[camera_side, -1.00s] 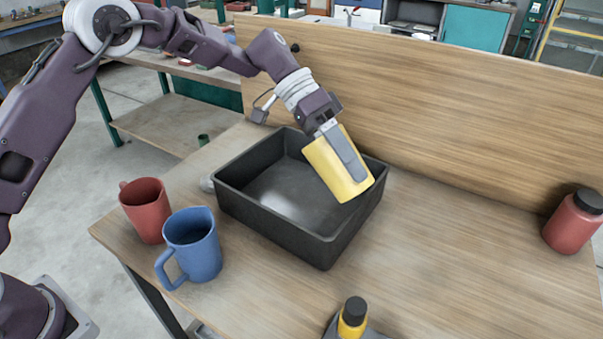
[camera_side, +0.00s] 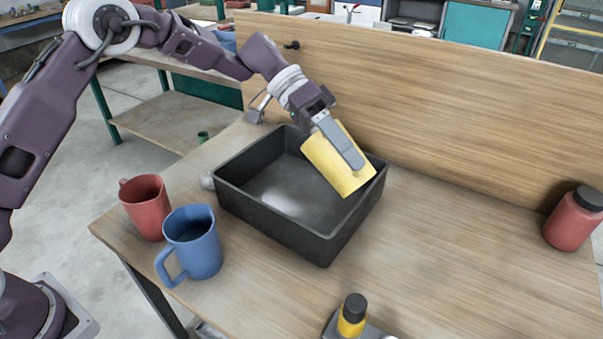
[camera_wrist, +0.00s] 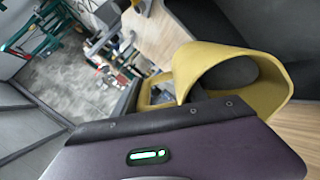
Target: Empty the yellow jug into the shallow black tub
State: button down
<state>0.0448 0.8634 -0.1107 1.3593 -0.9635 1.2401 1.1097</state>
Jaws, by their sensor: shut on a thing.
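The yellow jug (camera_side: 330,167) is held tilted above the right part of the shallow black tub (camera_side: 298,230). My gripper (camera_side: 350,158) is shut on the jug, with a grey finger lying along its near side. In the wrist view the jug (camera_wrist: 225,57) shows its open rim, with a dark interior. I cannot see any contents leaving it. The tub stands upright on the table, and a pale patch shows on its floor; I cannot tell whether this is contents or a reflection.
A red mug (camera_side: 145,205) and a blue jug (camera_side: 192,243) stand left of the tub. A red bottle with a black lid (camera_side: 573,220) is at the far right. A yellow bottle (camera_side: 351,318) is at the front edge. A wooden panel (camera_side: 430,115) rises behind.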

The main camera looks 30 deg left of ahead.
aim_at(320, 140)
jog(key=shift+w+a+h+p, duration=0.1)
jog(key=shift+a+h+p, duration=0.25)
jog(key=shift+h+p, duration=0.3)
jog(key=shift+w+a+h+p, duration=0.1)
jog(key=shift+a+h+p, duration=0.25)
jog(key=shift+h, duration=0.4)
dwell(0.5)
jog(key=shift+w+a+f+g+h+p, duration=0.15)
jog(key=shift+a+g+h+p, duration=0.25)
jog(key=shift+a+h+p, duration=0.6)
dwell(0.4)
jog(key=shift+w+a+r+h+p, duration=0.25)
jog(key=shift+a+r+h+p, duration=0.3)
jog(key=shift+a+r+h, duration=0.4)
dwell(1.0)
